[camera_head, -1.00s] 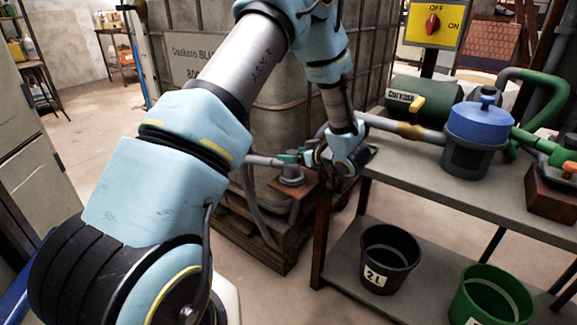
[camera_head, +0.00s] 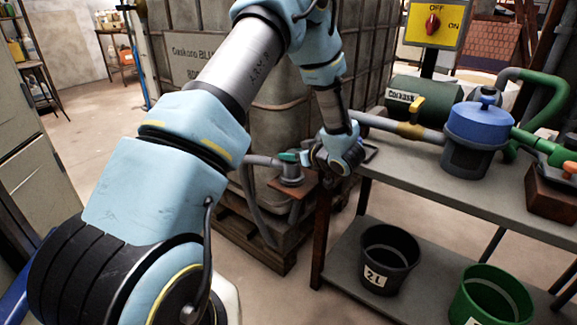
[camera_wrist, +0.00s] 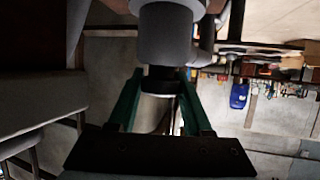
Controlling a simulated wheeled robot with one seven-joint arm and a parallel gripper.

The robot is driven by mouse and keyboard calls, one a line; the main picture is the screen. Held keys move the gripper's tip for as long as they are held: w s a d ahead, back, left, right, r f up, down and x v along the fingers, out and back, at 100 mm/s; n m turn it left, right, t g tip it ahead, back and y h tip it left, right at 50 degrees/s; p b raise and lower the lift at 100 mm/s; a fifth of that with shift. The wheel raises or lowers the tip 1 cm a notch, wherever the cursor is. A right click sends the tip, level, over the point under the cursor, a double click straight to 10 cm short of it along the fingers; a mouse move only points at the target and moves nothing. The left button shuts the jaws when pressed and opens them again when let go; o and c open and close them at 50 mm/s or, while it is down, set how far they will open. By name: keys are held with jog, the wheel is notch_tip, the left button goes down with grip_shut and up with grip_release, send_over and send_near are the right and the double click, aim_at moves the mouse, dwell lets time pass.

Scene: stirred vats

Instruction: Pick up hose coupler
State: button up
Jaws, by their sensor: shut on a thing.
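The hose coupler looks to be the grey cylindrical fitting with a dark neck (camera_wrist: 165,35) ahead of my fingers in the wrist view. My gripper (camera_wrist: 160,85) has its two green fingers on either side of the dark neck and is shut on it. In the head view my gripper (camera_head: 292,157) points left from the wrist, beside a grey fitting (camera_head: 291,174) at the end of a grey hose. My wrist partly covers this area, so I cannot tell whether the coupler is clear of its support.
A caged tank (camera_head: 225,60) on a wooden pallet (camera_head: 262,236) stands behind. A metal bench (camera_head: 470,187) at the right carries a blue-lidded vessel (camera_head: 482,122) and a green motor (camera_head: 425,98). Black (camera_head: 388,262) and green (camera_head: 492,300) buckets sit on its lower shelf.

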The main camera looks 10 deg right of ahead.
grip_shut()
jog(key=shift+r, duration=0.15)
